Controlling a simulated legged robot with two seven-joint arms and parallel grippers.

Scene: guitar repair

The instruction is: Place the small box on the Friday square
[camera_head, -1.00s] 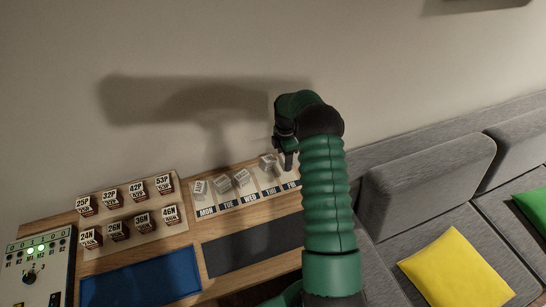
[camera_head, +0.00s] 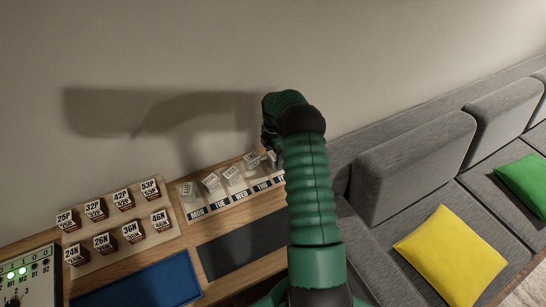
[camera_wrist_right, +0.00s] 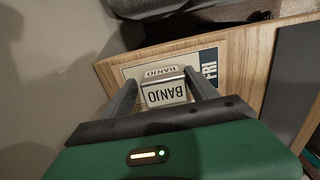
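The small white box lettered BANJO (camera_wrist_right: 166,93) sits at the FRI square (camera_wrist_right: 209,62) in the right wrist view. My right gripper (camera_wrist_right: 162,84) has one finger on each side of it, close to its sides. Slim gaps show nearer the palm, but whether the fingertips press on the box is hidden. In the head view my right arm (camera_head: 308,190) reaches over the right end of the day board (camera_head: 197,212) and hides the Friday square and the box. My left gripper is not in view.
Small pale boxes stand on the other day squares, including one above MON (camera_head: 188,188). A rack of labelled blocks (camera_head: 120,250) stands to the left. A blue mat (camera_head: 150,285) and dark mat (camera_head: 240,248) lie in front. A grey sofa (camera_head: 420,155) is right.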

